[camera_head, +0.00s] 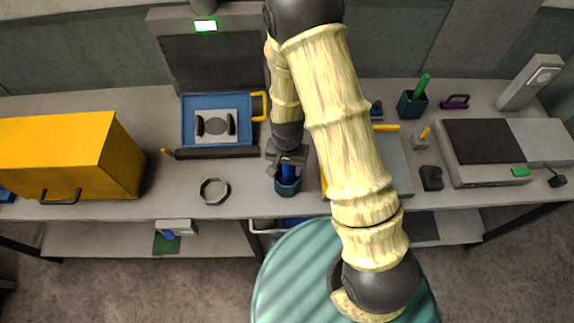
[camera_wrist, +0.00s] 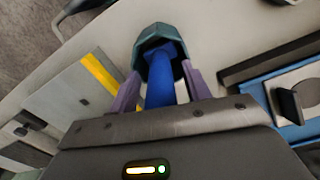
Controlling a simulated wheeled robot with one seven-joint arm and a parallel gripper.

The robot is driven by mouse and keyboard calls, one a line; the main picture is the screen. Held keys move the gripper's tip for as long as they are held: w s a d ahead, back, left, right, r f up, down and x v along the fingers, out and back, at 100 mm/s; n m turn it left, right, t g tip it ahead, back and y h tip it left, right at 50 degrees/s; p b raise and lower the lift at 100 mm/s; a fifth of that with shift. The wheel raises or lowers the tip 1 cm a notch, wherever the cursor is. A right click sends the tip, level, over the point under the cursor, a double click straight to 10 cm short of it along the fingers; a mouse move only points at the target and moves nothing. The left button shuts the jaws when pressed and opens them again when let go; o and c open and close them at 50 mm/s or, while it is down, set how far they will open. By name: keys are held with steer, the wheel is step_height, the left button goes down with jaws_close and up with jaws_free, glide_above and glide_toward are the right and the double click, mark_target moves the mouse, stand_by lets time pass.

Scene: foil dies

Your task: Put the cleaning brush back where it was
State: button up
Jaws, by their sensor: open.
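A blue handle (camera_wrist: 160,80), which looks like that of the cleaning brush, stands in a dark teal hexagonal cup (camera_head: 287,188) near the bench's front edge. In the wrist view the cup (camera_wrist: 148,38) surrounds the handle's far end, and the brush head is hidden. My gripper (camera_head: 288,163) is directly above the cup. It is open, with one purple-grey finger on each side of the handle in the wrist view (camera_wrist: 160,73). I cannot tell whether either finger touches the handle.
A blue tray (camera_head: 188,122) stands behind left, with a dark bar along its front. A yellow box (camera_head: 60,160) fills the bench's left side. Another teal cup (camera_head: 408,106) holds a green handle (camera_head: 422,86). My arm hides part of the bench.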

steer(key=shift+w+r, duration=0.15)
steer(key=shift+r, duration=0.65)
step_height(320, 180, up, 11)
steer(key=shift+f+b, duration=0.15)
steer(key=shift+b, duration=0.9)
steer(key=s+d+r+n+t, duration=0.1)
steer(key=s+d+r, duration=0.2)
steer(key=d, duration=0.3)
steer(key=s+d+r+n+t, duration=0.1)
steer(key=s+d+r+n, duration=0.1)
steer(key=d, duration=0.4)
steer(key=shift+s+r+t, duration=0.3)
steer(key=shift+s+r, duration=0.3)
steer(key=shift+r, duration=0.25)
steer(key=shift+a, duration=0.1)
